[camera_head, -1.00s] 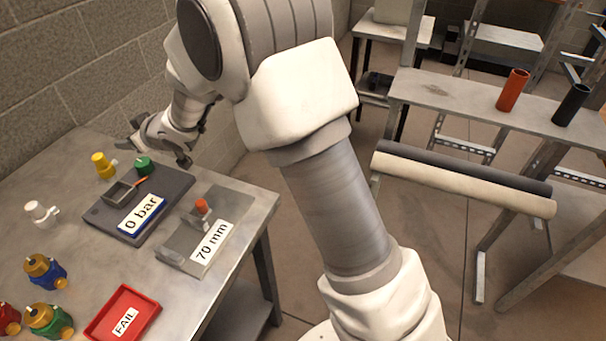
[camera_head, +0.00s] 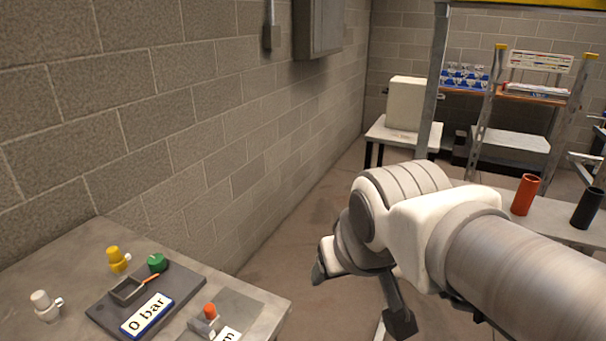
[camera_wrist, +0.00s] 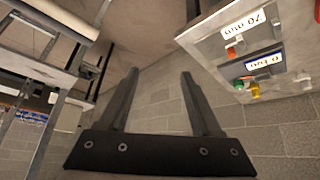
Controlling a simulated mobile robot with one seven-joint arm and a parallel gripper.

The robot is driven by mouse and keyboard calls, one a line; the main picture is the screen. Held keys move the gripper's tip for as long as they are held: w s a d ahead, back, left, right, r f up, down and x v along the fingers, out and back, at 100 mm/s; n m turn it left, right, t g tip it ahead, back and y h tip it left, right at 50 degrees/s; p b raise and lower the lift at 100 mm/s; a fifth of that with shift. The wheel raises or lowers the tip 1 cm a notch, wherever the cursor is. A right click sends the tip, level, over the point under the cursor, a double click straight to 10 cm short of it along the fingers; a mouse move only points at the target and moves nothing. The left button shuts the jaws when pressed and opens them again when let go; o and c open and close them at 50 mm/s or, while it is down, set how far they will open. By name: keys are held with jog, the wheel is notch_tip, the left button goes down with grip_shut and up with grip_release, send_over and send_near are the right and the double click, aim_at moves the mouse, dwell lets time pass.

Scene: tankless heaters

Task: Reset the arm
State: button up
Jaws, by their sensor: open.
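My gripper (camera_wrist: 158,90) shows in the wrist view with its two dark fingers apart and nothing between them. Beyond the fingers are the block wall and bare floor. In the head view my arm is folded to the right of the metal table (camera_head: 262,298), clear of it. The fingertips are hard to make out in that view. In the wrist view the table (camera_wrist: 213,47) lies to the upper right, apart from the fingers.
On the table are a "0 bar" station (camera_head: 178,294), a green knob (camera_head: 157,262), a yellow-capped fitting (camera_head: 117,259), a white fitting (camera_head: 45,305) and an orange-topped piece (camera_head: 210,312). A bench at right carries a red tube (camera_head: 525,195) and a black tube (camera_head: 587,208). Floor (camera_head: 285,245) between is clear.

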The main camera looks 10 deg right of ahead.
jog(key=shift+g, duration=0.4)
jog(key=s, duration=0.2)
jog(key=s+f, duration=0.1)
jog(key=s, duration=0.1)
jog(key=shift+s+d, duration=0.15)
jog(key=shift+s, duration=0.1)
notch_tip(320, 180, up, 4)
jog(key=p, duration=0.4)
jog(key=shift+r, duration=0.15)
jog(key=shift+f, duration=0.2)
jog(key=shift+c, duration=1.2)
